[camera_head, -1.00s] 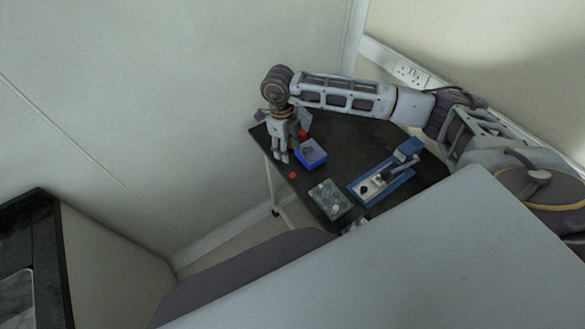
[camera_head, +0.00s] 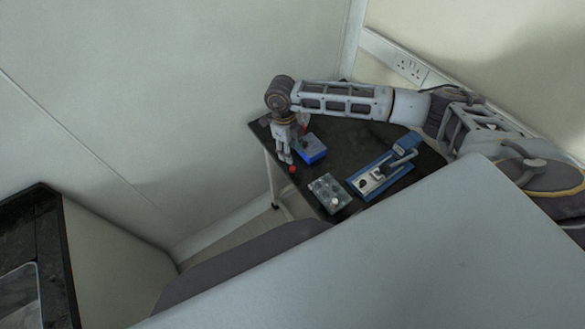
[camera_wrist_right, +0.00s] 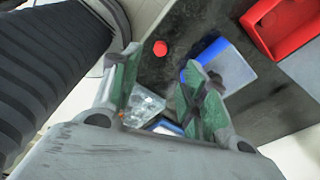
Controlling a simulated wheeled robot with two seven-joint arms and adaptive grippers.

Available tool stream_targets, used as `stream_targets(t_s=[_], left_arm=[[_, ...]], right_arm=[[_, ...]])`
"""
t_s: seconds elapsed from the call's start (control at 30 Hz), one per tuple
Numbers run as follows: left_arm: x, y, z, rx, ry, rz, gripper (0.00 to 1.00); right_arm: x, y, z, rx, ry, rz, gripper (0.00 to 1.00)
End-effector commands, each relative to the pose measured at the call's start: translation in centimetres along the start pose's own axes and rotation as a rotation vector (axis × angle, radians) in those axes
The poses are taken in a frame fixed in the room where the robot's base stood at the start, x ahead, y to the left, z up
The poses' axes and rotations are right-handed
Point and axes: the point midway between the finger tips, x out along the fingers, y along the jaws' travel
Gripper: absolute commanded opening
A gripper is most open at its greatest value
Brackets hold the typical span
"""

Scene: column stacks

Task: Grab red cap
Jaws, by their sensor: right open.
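The small round red cap (camera_head: 292,169) lies on the dark table (camera_head: 345,141). In the right wrist view the red cap (camera_wrist_right: 160,48) sits on the dark surface, beyond the fingertips and a little above the gap between them. My right gripper (camera_head: 287,160) points down over the table's left part, close to the cap in the head view. In the right wrist view its two green-padded fingers (camera_wrist_right: 155,85) are apart with nothing between them. I cannot tell whether a finger touches the cap. My left gripper is not in view.
A blue bin (camera_head: 311,150) stands just right of my right gripper; a red bin (camera_wrist_right: 285,25) shows at the wrist view's upper right. A clear tray (camera_head: 329,193) and a blue device with a lever (camera_head: 383,176) stand farther right on the table.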

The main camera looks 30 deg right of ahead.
Motion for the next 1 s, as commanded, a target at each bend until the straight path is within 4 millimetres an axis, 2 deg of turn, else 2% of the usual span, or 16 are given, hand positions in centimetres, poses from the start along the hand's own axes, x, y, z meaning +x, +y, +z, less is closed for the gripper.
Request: stream_targets(t_s=[0.1, 0.3, 0.77, 1.0], left_arm=[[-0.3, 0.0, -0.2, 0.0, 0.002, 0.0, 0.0], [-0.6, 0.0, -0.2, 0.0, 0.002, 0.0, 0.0], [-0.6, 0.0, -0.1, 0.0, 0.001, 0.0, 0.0], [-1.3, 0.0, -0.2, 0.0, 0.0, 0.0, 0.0]], right_arm=[[1.6, 0.0, -0.1, 0.001, 0.004, 0.001, 0.44], [3.4, 0.0, -0.1, 0.0, 0.002, 0.0, 0.44], [3.8, 0.0, 0.0, 0.0, 0.002, 0.0, 0.44], [5.4, 0.1, 0.2, 0.0, 0.002, 0.0, 0.44]])
